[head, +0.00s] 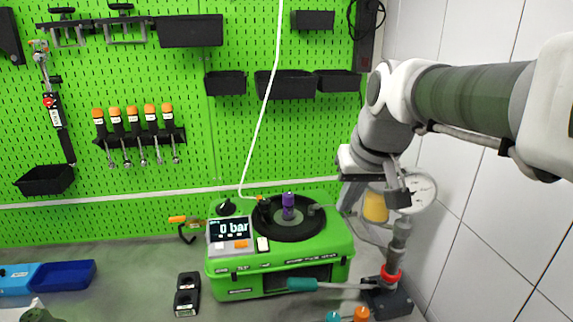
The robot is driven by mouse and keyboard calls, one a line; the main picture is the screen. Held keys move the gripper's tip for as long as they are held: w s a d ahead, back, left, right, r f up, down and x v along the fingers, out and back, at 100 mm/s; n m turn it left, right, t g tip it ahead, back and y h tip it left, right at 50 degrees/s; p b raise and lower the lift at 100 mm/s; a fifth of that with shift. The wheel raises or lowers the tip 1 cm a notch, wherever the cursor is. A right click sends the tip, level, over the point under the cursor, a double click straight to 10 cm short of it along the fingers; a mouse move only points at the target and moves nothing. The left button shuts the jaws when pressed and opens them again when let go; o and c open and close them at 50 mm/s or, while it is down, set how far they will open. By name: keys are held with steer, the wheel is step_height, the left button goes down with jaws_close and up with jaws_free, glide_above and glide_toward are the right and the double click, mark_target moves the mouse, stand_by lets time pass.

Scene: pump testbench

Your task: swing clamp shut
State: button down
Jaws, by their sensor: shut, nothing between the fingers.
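The green test bench (225,285) stands on the counter, with a display reading 0 bar (230,229). On its top is a round black plate (308,229) with a purple part (288,206) upright at its middle. Small dark fittings (264,207) sit at the plate's rim. I cannot make out for certain which part is the clamp, nor its position. My gripper (398,197) is shut and empty, pointing down to the right of the bench, in front of a round gauge (422,190) that it partly hides. A yellow part (375,207) shows just left of the fingers.
A grey column with a red ring (390,275) rises from a dark block right of the bench. A black device (187,295) and blue tray (65,274) lie left. A white cable (262,110) hangs above.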

steer(key=w+a+f+y, duration=0.1)
steer(key=w+f, duration=0.3)
steer(key=w, duration=0.6)
steer(key=w+a+f+n+y, duration=0.1)
steer(key=w+a+f+y, duration=0.1)
steer(key=w, duration=0.8)
steer(key=w+a+f+g+y, duration=0.1)
steer(key=w+a+f, duration=0.2)
steer(key=w+f, duration=0.3)
steer(key=shift+w+a+f+y, duration=0.35)
steer(key=shift+w+y, duration=0.05)
steer(key=shift+w, duration=2.2)
steer(key=p+x, duration=0.2)
steer(key=x, duration=0.7)
steer(key=shift+a+f, duration=0.15)
steer(key=shift+a, duration=0.1)
steer(key=a+p, duration=0.1)
steer(key=a, duration=0.2)
steer(key=shift+s+a+f, duration=0.1)
steer(key=shift+f, duration=0.05)
steer(key=shift+a+f, duration=0.1)
steer(key=shift+a, duration=0.35)
steer(key=shift+d+n, duration=0.1)
steer(key=shift+n, duration=0.2)
